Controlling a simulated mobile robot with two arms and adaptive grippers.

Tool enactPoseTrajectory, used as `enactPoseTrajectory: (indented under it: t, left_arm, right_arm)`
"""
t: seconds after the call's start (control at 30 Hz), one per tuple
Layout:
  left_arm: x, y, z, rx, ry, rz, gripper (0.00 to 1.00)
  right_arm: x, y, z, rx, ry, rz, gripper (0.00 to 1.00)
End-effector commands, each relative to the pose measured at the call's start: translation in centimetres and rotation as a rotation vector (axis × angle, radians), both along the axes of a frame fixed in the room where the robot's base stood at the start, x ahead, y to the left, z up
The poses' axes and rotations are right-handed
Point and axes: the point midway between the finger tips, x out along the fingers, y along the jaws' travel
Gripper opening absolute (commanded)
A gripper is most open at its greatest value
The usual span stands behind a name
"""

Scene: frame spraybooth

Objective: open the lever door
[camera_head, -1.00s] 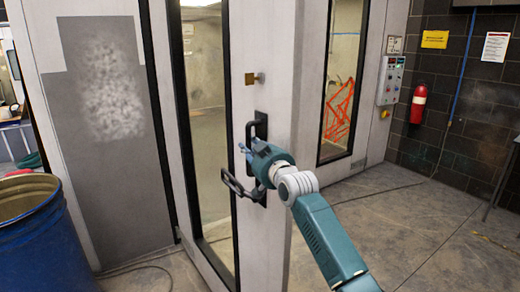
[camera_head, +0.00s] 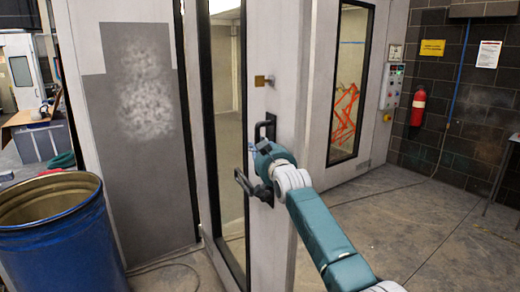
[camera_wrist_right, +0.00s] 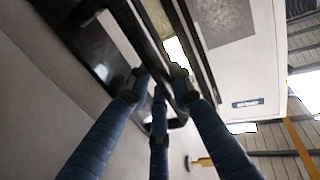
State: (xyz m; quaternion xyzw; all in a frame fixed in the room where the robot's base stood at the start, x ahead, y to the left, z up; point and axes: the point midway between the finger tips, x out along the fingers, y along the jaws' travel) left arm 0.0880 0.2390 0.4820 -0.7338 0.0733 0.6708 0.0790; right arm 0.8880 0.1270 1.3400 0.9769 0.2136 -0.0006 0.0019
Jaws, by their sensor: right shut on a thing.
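The lever door (camera_head: 283,225) is a pale panel with a tall dark-framed window, and it stands ajar. Its black lever handle (camera_head: 242,182) sits on a black plate below a small brass-coloured fitting (camera_head: 260,81). My right gripper (camera_head: 262,168) is at the handle, its arm coming from the lower right. In the right wrist view the fingers of my right gripper (camera_wrist_right: 163,95) close around a dark bar, the lever handle (camera_wrist_right: 176,70). In the head view the gripper's own wrist hides part of the handle plate. My left gripper is in neither view.
A blue drum (camera_head: 62,240) stands at the left, close to the grey-patched wall panel (camera_head: 145,130). A control box (camera_head: 391,82) and a red fire extinguisher (camera_head: 418,106) are on the far right wall. The concrete floor (camera_head: 400,225) at the right is mostly clear.

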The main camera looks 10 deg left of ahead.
Motion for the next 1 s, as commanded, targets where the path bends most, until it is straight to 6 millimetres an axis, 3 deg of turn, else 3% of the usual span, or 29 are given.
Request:
enactPoseTrajectory:
  t: [0.37,0.4,0.47,1.0]
  left_arm:
    - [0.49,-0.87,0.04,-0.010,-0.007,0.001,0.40]
    - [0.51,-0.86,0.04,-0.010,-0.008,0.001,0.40]
    - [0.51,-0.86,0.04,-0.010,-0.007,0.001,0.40]
    - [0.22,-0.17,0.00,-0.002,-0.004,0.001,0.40]
  right_arm:
    - [-0.01,0.11,0.43,0.005,-0.008,0.001,0.00]
    - [-0.02,0.11,0.43,0.005,-0.008,0.001,0.27]
    - [-0.02,0.12,0.41,0.004,-0.007,0.001,0.39]
    - [-0.77,-0.15,0.08,0.005,-0.003,0.003,0.39]
